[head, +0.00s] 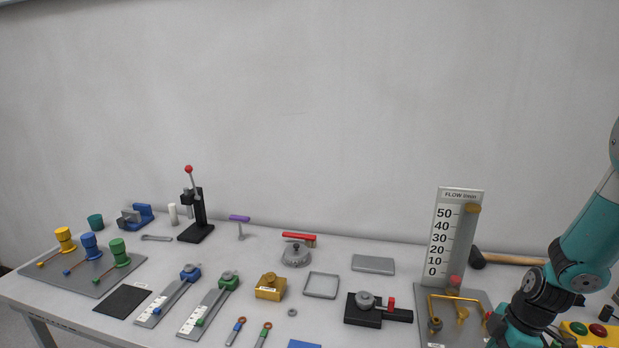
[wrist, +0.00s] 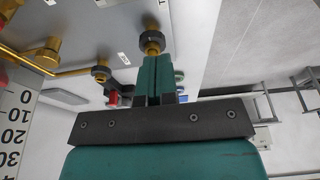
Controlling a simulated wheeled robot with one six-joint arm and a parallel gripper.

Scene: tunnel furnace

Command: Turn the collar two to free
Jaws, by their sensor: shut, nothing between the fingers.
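My gripper (wrist: 157,62) is shut and empty in the wrist view, its teal fingers pressed together. The fingertips are close to a dark ring-shaped collar (wrist: 152,42) on a brass fitting; I cannot tell whether they touch it. Small white labels lie by the fittings, too small to read, so I cannot tell which is collar two. In the head view the brass pipework (head: 461,313) stands on a grey plate; my fingertips are not distinguishable there.
A white flow gauge (head: 453,235) stands behind the pipework; it also shows in the wrist view (wrist: 14,125). A hammer (head: 508,259) lies behind my arm. A yellow button box (head: 592,333) is at right. A black clamp block (head: 376,311) stands left of the pipework.

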